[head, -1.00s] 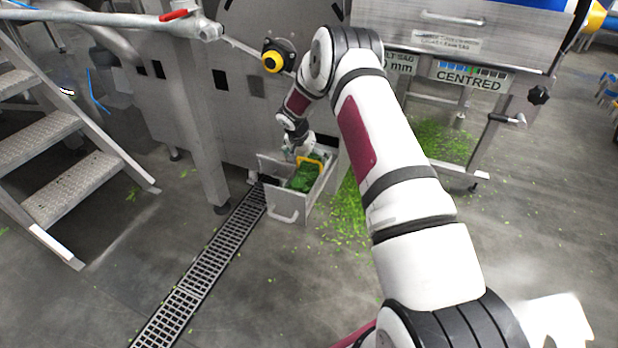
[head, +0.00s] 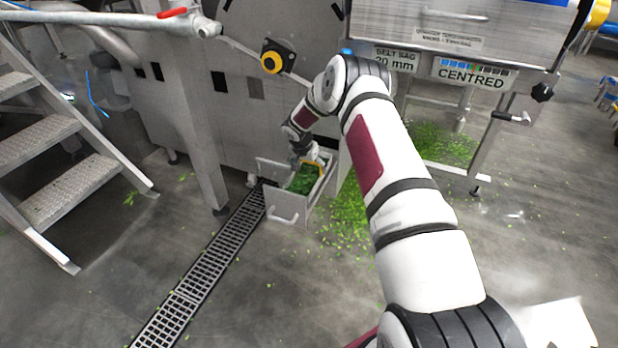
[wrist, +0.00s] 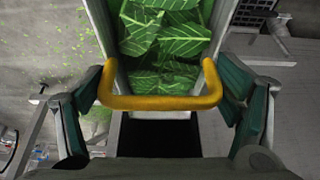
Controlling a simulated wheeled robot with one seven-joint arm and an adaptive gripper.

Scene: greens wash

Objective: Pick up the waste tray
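The waste tray (wrist: 210,25) is a narrow grey-walled tray filled with green leaves, with a yellow handle bar (wrist: 160,103) at its near end. In the head view the tray's leaves (head: 306,181) show inside a pulled-out grey drawer (head: 287,208) low on the machine. My gripper (wrist: 158,92) is open, with one dark green finger on each side of the yellow handle. The fingers look apart from the handle, and I cannot tell if either touches it. In the head view my gripper (head: 304,156) is above the back of the drawer and partly hides the tray.
A floor drain grating (head: 205,260) runs from the drawer toward the front. Loose green scraps (head: 347,215) lie right of the drawer. Metal steps (head: 70,190) stand at the left, and a machine leg (head: 203,150) stands near the drawer. The floor in front is mostly clear.

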